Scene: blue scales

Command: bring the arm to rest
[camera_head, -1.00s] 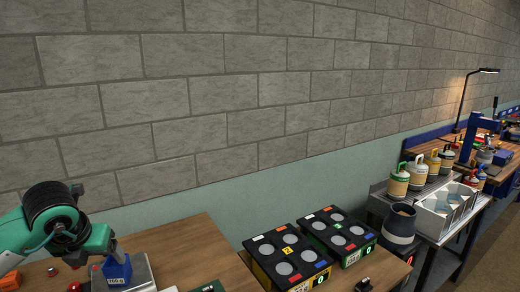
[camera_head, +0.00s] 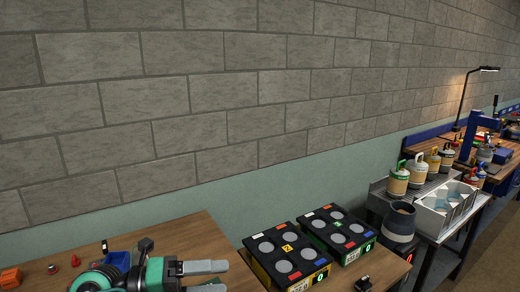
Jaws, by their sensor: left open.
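My left gripper (camera_head: 222,277) is low in the head view, over the wooden table. Its two grey fingers point right and stand apart, with nothing between them. My green and black left arm comes in behind it from the lower left. A blue block (camera_head: 117,259) is partly hidden behind my arm. The metal plate under the block is hidden by the arm. My right gripper is not in view.
Two black boxes with round grey pads, one (camera_head: 286,252) nearer and one (camera_head: 337,232) farther right, stand right of my gripper. An orange block (camera_head: 10,278) and small red pieces lie at the left. The table (camera_head: 185,236) behind the gripper is clear.

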